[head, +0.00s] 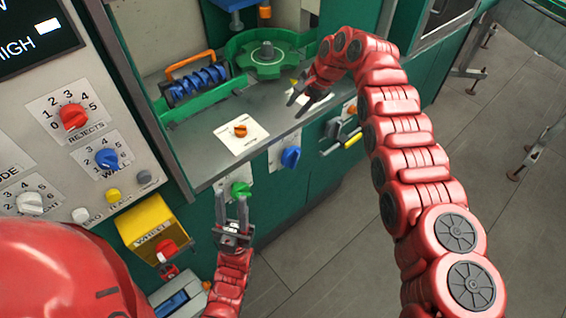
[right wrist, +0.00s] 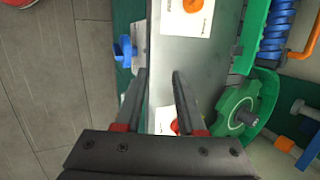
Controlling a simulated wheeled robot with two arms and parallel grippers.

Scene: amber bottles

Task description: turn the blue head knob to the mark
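A blue knob (head: 290,157) sits on a pale plate on the green cabinet's front, below the grey ledge. It also shows from the side in the right wrist view (right wrist: 124,50). Any mark on its plate is too small to read. My right gripper (head: 296,105) is open and empty over the ledge's right part, above and apart from the cabinet's blue knob. Its parted fingers (right wrist: 158,80) show in the wrist view. My left gripper (head: 236,210) looks open and empty, just below a green knob.
An orange knob (head: 240,131) lies on a white plate on the grey ledge (head: 200,145). A green round fixture (head: 267,55) and a blue coil (head: 197,84) stand behind. A yellow WHEEL box (head: 155,228) juts out at the left.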

